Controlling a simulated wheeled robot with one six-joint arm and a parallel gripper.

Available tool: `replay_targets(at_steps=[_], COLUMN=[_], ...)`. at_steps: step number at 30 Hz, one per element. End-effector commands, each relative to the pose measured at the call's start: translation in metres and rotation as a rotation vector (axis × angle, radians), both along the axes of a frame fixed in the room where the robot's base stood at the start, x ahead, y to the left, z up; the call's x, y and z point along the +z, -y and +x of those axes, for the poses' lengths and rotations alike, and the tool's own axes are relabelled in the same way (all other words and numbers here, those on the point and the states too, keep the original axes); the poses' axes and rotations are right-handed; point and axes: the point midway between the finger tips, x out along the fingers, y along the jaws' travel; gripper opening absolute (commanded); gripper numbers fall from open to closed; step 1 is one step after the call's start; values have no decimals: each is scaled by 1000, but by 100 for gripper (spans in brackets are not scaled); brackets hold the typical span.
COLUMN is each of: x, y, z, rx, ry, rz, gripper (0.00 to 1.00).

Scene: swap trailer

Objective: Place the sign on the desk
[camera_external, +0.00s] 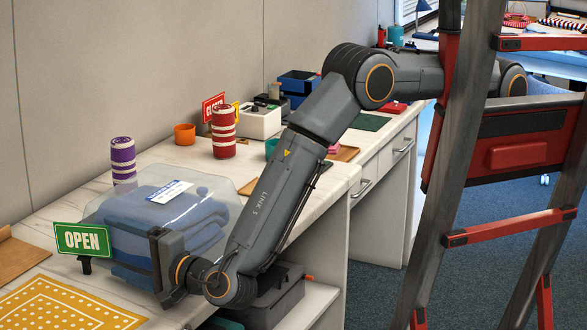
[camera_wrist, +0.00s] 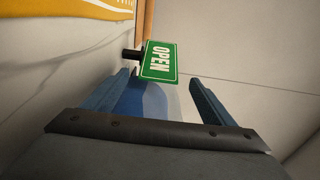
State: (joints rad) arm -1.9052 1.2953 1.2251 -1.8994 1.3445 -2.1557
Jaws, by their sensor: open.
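A green sign reading OPEN (camera_external: 82,239) stands upright on a small black foot at the left of the desk (camera_external: 185,160). In the wrist view the sign (camera_wrist: 159,62) shows turned on its side, beyond the fingertips. My gripper (camera_wrist: 163,92) is open, with nothing held between its fingers, and points toward the sign. In the external view its dark palm (camera_external: 164,262) is low, right of the sign, by a clear bag with folded blue cloth. I cannot tell the exact gap to the sign. A red CLOSED sign (camera_external: 213,106) stands farther back, partly hidden.
The clear bag (camera_external: 200,187) stands close behind my gripper. A yellow patterned mat (camera_external: 70,306) and a brown board (camera_external: 18,256) lie near the sign. Purple (camera_external: 123,160) and red (camera_external: 223,132) striped rolls stand behind. A red-and-grey ladder (camera_external: 520,155) stands at the right.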

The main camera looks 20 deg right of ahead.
Motion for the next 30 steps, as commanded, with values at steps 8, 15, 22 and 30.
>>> replay_targets(at_steps=[8, 15, 22, 30], x=[0, -2, -2, -2], y=[-25, -30, -30, -30], z=[26, 31, 31, 31], rx=[-2, 0, 0, 0], ry=[-1, -1, -1, -1], rz=[1, 1, 1, 1], gripper=[78, 78, 56, 30])
